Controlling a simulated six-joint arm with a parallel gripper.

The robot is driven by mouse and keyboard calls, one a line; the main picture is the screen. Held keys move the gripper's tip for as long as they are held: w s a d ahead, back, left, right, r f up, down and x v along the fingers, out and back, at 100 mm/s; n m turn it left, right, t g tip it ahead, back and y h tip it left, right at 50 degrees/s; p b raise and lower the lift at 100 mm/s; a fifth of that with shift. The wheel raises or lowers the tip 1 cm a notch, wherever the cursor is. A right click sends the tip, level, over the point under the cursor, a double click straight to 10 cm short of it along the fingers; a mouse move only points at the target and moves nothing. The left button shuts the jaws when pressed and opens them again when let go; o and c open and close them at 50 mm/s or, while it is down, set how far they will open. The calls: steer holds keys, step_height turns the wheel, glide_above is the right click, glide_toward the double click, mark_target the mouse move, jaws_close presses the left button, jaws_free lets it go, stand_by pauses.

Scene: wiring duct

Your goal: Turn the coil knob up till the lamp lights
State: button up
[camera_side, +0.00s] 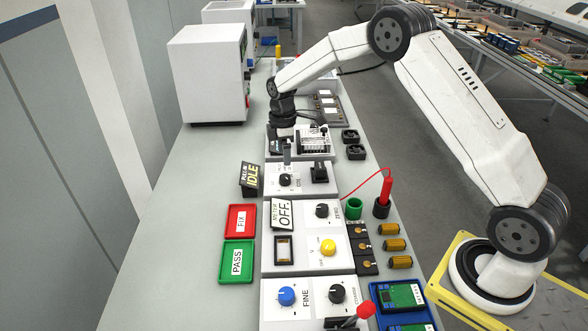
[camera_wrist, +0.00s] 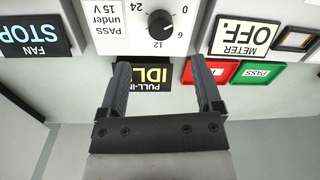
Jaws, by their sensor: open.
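The coil knob (camera_side: 285,180) is a black dial on a white panel (camera_side: 262,188). My gripper (camera_side: 303,160) is open and empty over the panel's back part. In the wrist view my gripper (camera_wrist: 160,66) has its fingers apart, the knob beyond the tips.
A METER OFF sign (camera_side: 282,213), a zero knob (camera_side: 322,210) and a yellow button (camera_side: 328,247) sit nearer the front. Red FIX (camera_side: 241,221) and green PASS (camera_side: 237,262) trays lie left. A red probe (camera_side: 386,190) stands right. The bench's left side is clear.

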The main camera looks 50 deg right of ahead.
mark_target(285, 176)
steer(key=shift+f, duration=0.1)
steer(key=shift+s+a+f, duration=0.1)
steer(key=shift+f, duration=1.8)
steer(key=shift+s+a+f, duration=0.1)
steer(key=shift+f, duration=1.8)
steer(key=shift+d, duration=0.1)
jaws_close()
